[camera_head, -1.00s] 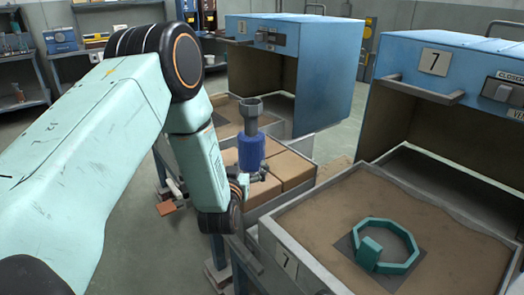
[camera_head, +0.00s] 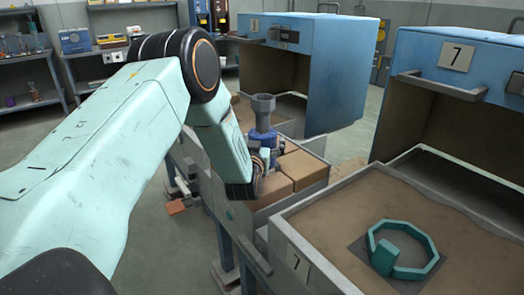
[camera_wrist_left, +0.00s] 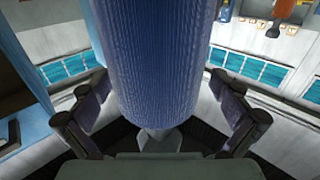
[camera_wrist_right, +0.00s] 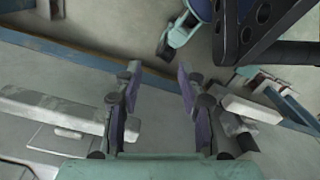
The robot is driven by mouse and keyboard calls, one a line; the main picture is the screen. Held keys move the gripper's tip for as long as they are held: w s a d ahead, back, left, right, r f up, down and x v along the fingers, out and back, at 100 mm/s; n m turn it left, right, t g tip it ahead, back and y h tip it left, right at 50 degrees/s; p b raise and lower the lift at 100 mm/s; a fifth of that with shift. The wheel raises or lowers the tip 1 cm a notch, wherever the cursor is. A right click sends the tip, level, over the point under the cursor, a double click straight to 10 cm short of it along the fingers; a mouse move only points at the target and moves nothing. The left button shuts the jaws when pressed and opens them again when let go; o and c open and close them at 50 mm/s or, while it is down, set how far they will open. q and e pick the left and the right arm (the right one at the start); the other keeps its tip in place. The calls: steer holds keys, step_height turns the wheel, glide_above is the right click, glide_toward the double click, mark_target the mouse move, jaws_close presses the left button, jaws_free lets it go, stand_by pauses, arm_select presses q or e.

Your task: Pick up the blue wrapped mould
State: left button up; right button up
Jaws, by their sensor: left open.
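The blue wrapped mould (camera_head: 262,142) stands upright with a grey funnel-shaped cup (camera_head: 264,104) on top, beside brown blocks in a tray. My left gripper (camera_head: 262,160) is at its lower part and hides some of it in the head view. In the left wrist view the mould (camera_wrist_left: 155,50) fills the middle, between the two spread fingers of my left gripper (camera_wrist_left: 160,95). Gaps show between the fingers and the wrap. In the right wrist view my right gripper (camera_wrist_right: 159,75) is open, with nothing between its fingers.
Brown blocks (camera_head: 301,165) lie in a tray right of the mould. A blue oven (camera_head: 335,50) stands behind it. At right, a sand bed (camera_head: 325,225) holds a teal ring (camera_head: 425,262) below another blue oven marked 7 (camera_head: 485,50). Shelves (camera_head: 110,50) line the back left.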

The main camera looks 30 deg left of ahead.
arm_select(q)
steer(key=shift+w+d+r, duration=0.1)
steer(key=shift+w, duration=0.2)
steer(key=shift+c, duration=0.4)
steer(key=shift+s, duration=0.1)
steer(key=c, duration=1.5)
